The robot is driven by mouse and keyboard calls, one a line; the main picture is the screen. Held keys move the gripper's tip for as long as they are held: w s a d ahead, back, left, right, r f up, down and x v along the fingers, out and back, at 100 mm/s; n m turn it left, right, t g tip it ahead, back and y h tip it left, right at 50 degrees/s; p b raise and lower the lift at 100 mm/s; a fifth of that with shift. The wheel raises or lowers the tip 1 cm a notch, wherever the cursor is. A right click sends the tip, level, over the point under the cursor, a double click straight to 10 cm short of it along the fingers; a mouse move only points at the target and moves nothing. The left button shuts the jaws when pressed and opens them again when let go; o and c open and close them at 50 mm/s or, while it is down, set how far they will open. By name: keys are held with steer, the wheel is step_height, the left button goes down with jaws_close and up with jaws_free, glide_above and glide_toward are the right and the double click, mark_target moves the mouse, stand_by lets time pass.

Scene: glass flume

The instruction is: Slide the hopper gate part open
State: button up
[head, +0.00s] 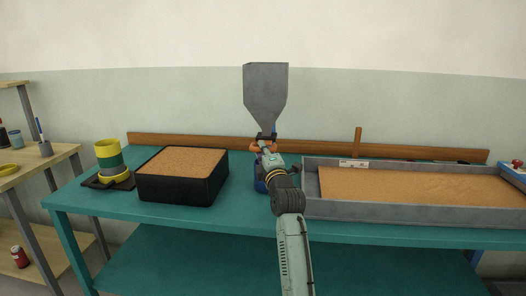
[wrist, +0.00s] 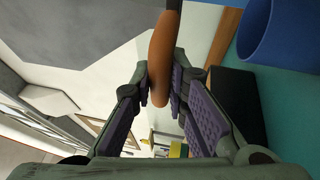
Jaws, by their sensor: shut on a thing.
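The grey metal hopper (head: 265,92) stands above the bench with its narrow spout pointing down. A dark gate piece (head: 266,136) sits at the spout's bottom. The gate's orange-brown handle (wrist: 164,50) runs between my fingers in the wrist view. My gripper (wrist: 162,84) is shut on this handle, with purple finger pads on either side of it. In the head view my gripper (head: 264,151) is just below the spout, partly hidden by my arm. How far the gate is open cannot be told.
A blue container (head: 260,184) stands under the spout, mostly behind my arm; it shows in the wrist view (wrist: 282,32). A black box (head: 182,188) of sand-coloured material stands left. A grey tray (head: 400,208) lies right. A yellow-green cylinder (head: 109,155) is farther left.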

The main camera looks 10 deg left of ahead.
jaws_close()
stand_by(0.3)
steer(key=shift+s+b, duration=0.95)
steer(key=shift+b, duration=0.05)
steer(key=o, duration=0.7)
jaws_free()
steer(key=v, duration=1.2)
